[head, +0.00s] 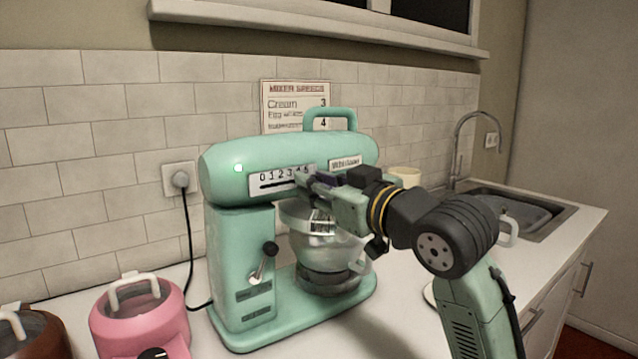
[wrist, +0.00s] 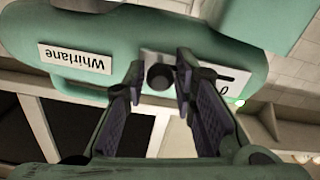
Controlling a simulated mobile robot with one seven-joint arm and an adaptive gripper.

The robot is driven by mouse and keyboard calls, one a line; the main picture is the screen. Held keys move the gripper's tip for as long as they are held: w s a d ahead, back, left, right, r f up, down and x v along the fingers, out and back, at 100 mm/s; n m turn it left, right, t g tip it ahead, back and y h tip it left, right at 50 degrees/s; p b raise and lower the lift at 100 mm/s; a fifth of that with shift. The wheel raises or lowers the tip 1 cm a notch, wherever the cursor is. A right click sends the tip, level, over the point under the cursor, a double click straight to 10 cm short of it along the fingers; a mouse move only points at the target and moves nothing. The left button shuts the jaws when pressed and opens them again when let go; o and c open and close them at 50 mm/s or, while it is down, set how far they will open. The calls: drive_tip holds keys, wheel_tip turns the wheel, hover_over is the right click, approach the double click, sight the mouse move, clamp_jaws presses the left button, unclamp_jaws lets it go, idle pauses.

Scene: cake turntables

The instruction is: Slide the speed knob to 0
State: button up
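The mint-green mixer (head: 228,178) stands on the counter, with a speed panel (head: 266,183) numbered from 0 at the left on its head. The speed knob (wrist: 160,77) is a round black button in the wrist view, at the slot's end away from the 0. In the head view my gripper hides it. My gripper (head: 309,181) reaches the panel's right end. In the wrist view my gripper (wrist: 160,86) is open, its fingers on either side of the knob. A narrow gap shows beside it; contact is not clear.
A steel bowl (head: 325,250) sits under the mixer head. A black-knobbed lever (head: 265,262) is on the mixer's column. A pink pot (head: 140,318) stands at lower left, and a sink (head: 520,212) at right. The panel's left part is clear.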

sight(258, 186)
clamp_jaws()
idle(0.4)
drive_tip(key=s+a, duration=0.1)
drive_tip(key=a, duration=0.1)
drive_tip(key=s+a, duration=0.3)
drive_tip(key=a, duration=0.1)
drive_tip(key=shift+s+a, duration=0.3)
drive_tip(key=shift+s, duration=0.05)
drive_tip(key=shift+s+a, duration=0.15)
drive_tip(key=shift+o, duration=2.2)
unclamp_jaws()
